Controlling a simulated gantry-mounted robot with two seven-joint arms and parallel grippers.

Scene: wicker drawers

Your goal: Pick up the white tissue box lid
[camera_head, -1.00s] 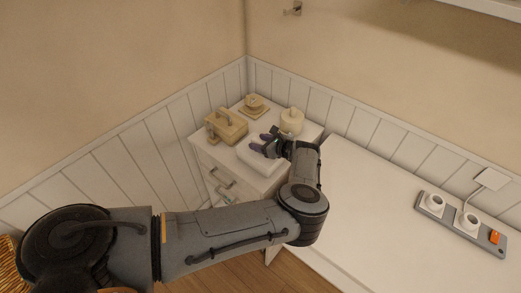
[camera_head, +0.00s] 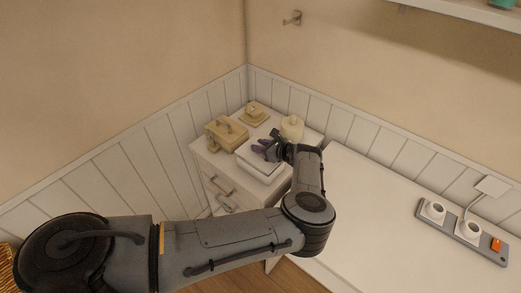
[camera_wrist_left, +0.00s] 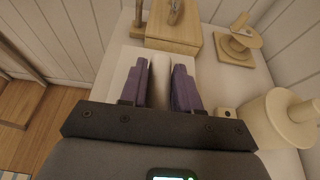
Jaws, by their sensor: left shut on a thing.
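The white tissue box lid (camera_head: 247,153) is at the front of the small white drawer cabinet's top, and a dark line shows between it and the white box (camera_head: 262,175) below. The lid looks slightly raised off the box. My left gripper (camera_head: 262,148) has purple fingers and is shut on the lid's pale rounded handle. In the left wrist view, the fingers of this gripper (camera_wrist_left: 159,82) stand on both sides of the handle, with the white lid (camera_wrist_left: 116,72) spread beneath. My right gripper is not in view.
A wooden box with a handle (camera_head: 226,134), a small wooden item on a square base (camera_head: 255,113) and a cream lidded jar (camera_head: 292,128) stand close behind the lid. A white counter with a power strip (camera_head: 462,232) lies to the right. The paneled walls are close behind.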

